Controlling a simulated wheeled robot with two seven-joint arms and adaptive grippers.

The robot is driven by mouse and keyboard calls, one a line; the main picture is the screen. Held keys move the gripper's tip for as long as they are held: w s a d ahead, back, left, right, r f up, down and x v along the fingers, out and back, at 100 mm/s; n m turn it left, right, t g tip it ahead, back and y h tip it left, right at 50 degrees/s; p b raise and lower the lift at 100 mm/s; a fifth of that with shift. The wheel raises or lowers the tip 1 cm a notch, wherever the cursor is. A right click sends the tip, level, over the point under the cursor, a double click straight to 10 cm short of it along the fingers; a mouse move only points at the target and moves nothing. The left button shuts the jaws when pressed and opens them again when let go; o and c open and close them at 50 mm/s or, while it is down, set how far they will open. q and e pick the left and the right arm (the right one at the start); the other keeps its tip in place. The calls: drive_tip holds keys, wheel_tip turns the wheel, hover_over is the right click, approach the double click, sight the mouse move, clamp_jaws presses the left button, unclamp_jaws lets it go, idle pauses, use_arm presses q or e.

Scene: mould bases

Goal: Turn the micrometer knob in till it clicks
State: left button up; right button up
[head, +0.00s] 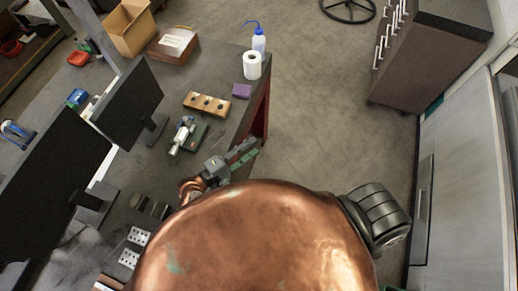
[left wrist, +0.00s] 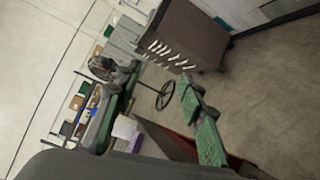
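The micrometer (head: 181,137), a small silver-white tool with a bit of blue at its far end, lies on a dark green block or stand on the bench. Its knob is too small to make out. My left gripper (head: 243,152) is over the bench's right edge, to the right of the micrometer and nearer to me, not touching it. In the left wrist view its two green-padded fingers (left wrist: 160,82) stand wide apart with nothing between them. The micrometer does not show clearly in that view. My right gripper is not in view.
Behind the micrometer stand a wooden block with holes (head: 207,104), a purple block (head: 242,91), a paper roll (head: 252,66) and a blue-capped bottle (head: 259,40). Two monitors (head: 128,103) are at left. A drawer cabinet (head: 425,60) stands at right beyond open floor.

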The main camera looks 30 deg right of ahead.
use_arm(q)
drive_tip(key=shift+n, duration=0.8)
drive_tip(key=shift+s+d+r, duration=0.1)
drive_tip(key=shift+s+d, duration=0.45)
drive_tip(key=shift+d, duration=0.3)
drive_tip(key=shift+s+d+r, duration=0.1)
drive_tip(key=shift+s+d, duration=0.45)
drive_tip(key=shift+d, duration=0.3)
